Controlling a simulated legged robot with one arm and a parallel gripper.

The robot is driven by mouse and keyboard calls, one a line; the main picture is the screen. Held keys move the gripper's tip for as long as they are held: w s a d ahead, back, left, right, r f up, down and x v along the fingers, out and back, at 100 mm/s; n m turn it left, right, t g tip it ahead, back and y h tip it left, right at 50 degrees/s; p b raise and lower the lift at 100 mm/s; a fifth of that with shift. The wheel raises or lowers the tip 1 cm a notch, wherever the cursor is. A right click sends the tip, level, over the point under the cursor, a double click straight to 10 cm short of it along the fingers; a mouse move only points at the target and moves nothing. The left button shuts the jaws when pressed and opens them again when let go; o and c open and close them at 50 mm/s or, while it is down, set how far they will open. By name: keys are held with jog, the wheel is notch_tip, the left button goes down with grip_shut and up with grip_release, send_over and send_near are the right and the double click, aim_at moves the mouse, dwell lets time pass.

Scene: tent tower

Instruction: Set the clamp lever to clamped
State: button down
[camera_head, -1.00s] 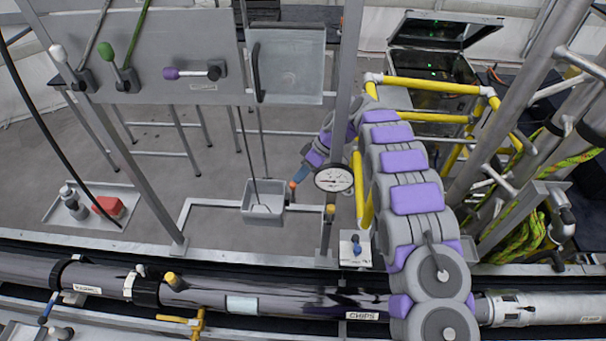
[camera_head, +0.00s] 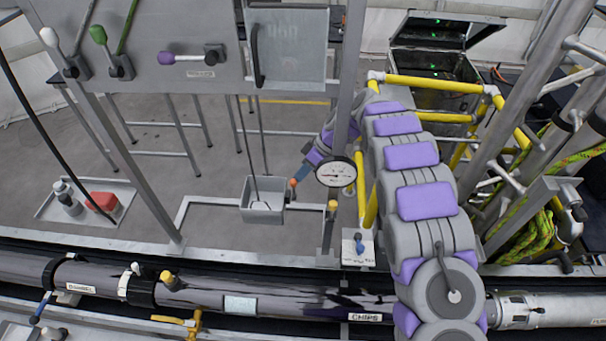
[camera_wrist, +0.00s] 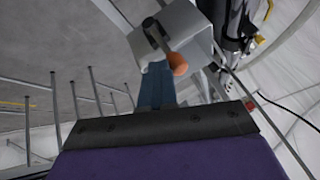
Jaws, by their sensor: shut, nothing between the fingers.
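A lever with an orange knob (camera_head: 292,183) sits at the right side of a small grey box (camera_head: 262,200) in the head view. No readable label shows which lever is the clamp lever. In the wrist view the orange knob (camera_wrist: 178,64) stands out from the grey box (camera_wrist: 190,35), just beyond my fingers. My gripper (camera_wrist: 158,80) has blue fingers, shut with nothing between them. In the head view my gripper (camera_head: 298,175) is right at the knob, on its upper right. Whether it touches the knob cannot be told.
A pressure gauge (camera_head: 335,172) and a metal post stand close right of my gripper. A panel (camera_head: 190,25) carries white, green and purple-knobbed levers. A long pipe (camera_head: 215,300) crosses in front. A yellow rail frame (camera_head: 430,84) stands behind my arm.

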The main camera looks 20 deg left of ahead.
jog(key=shift+s+f+b, duration=0.1)
jog(key=shift+b, duration=0.2)
jog(key=s+d+b, duration=0.1)
jog(key=s+b, duration=0.5)
jog(key=b, duration=0.7)
jog(key=shift+d+f, duration=0.3)
jog(key=shift+f, duration=0.15)
jog(key=shift+s, duration=0.1)
jog(key=shift+d+r, duration=0.1)
jog(key=shift+r, duration=0.05)
jog(key=w+d, duration=0.6)
jog(key=d, duration=0.5)
jog(key=shift+r+p, duration=0.35)
jog(key=shift+p, duration=0.1)
jog(key=shift+w, duration=0.1)
